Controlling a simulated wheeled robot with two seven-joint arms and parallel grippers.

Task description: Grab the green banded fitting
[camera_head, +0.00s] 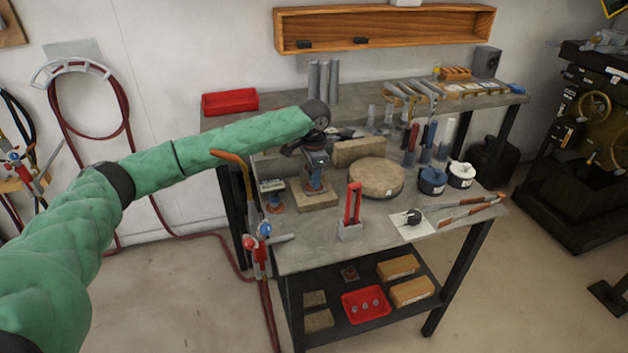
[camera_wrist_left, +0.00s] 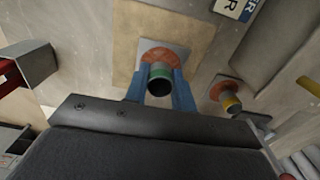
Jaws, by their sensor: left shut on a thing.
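The green banded fitting (camera_wrist_left: 160,72) is a short dark tube with a green band, standing on a rust-red round flange and a grey square plate. It sits on a tan wooden board (camera_head: 318,203) on the workbench. My left gripper (camera_wrist_left: 160,92) has its blue fingers on either side of the tube and is shut on it. In the head view, my left gripper (camera_head: 315,172) reaches down over the board and hides most of the fitting. A similar fitting with a yellow band (camera_wrist_left: 231,102) stands beside the board. My right gripper is not in view.
A round tan disc (camera_head: 375,178) and a rectangular tan block (camera_head: 358,151) stand to the right and behind. Blue (camera_head: 432,180) and white (camera_head: 461,175) round containers are farther right.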

